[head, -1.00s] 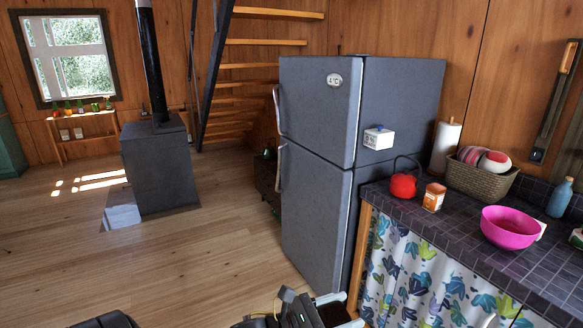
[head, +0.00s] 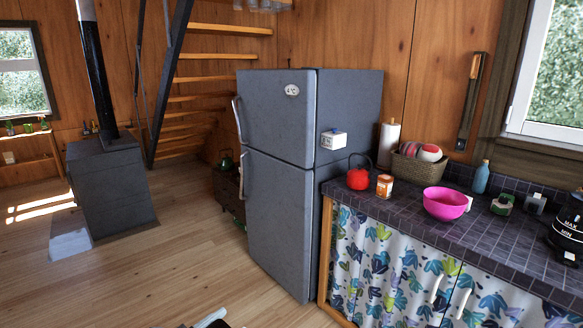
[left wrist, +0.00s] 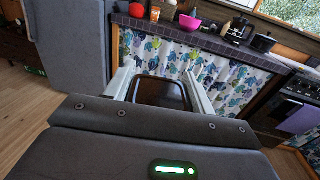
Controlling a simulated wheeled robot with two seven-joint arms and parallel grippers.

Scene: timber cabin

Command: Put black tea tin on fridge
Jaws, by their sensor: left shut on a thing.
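The black tea tin (left wrist: 160,95) is between the two pale fingers of my left gripper (left wrist: 158,74) in the left wrist view, which is shut on it. Its dark face and lighter edge show; its label does not. In the head view only a small pale piece of my left gripper (head: 210,318) shows at the bottom edge. The grey two-door fridge (head: 277,160) stands beyond it, doors shut; its top (head: 325,70) is seen edge-on. The fridge side also shows at the left of the left wrist view (left wrist: 75,45). My right gripper is out of view.
Right of the fridge, the tiled counter (head: 400,208) holds a red kettle (head: 358,179), an orange tin (head: 385,186), a pink bowl (head: 445,203) and a basket (head: 415,169). A white box (head: 333,140) sticks out from the fridge side.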

